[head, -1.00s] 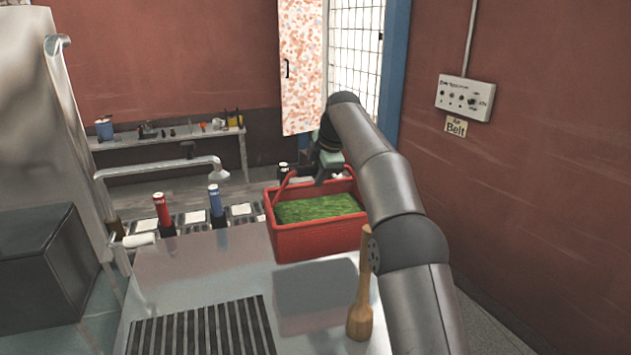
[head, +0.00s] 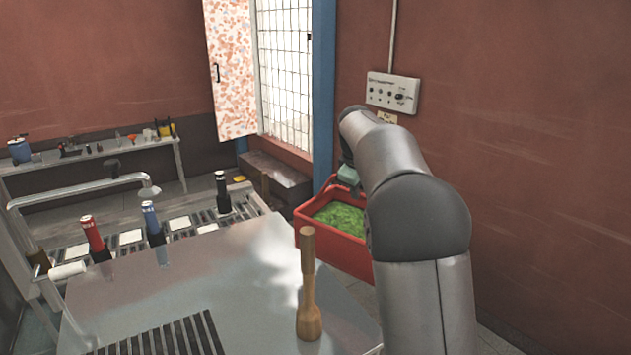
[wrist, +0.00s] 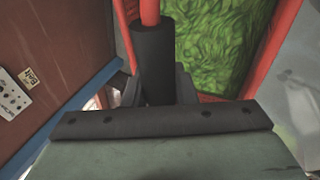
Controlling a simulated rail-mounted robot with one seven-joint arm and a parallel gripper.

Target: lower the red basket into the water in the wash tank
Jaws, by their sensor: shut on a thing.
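The red basket (head: 339,253) holds leafy green stuff (head: 341,216) and hangs just past the right edge of the metal table. My gripper (head: 347,176) is over it, partly hidden by my arm. In the wrist view my gripper (wrist: 153,88) is shut on the dark grip of the basket's red handle (wrist: 150,12). The green contents (wrist: 212,40) fill the basket below, between its red walls. The basket's right side is hidden behind my arm in the head view. I cannot make out a wash tank or water for certain in either view.
A wooden masher (head: 309,300) stands on the metal table (head: 225,265), left of my arm. Red, blue and black-handled tools stand behind it near a tap (head: 150,190). A grey trough-like block (head: 275,178) lies under the window. A control box (head: 392,92) is on the right wall.

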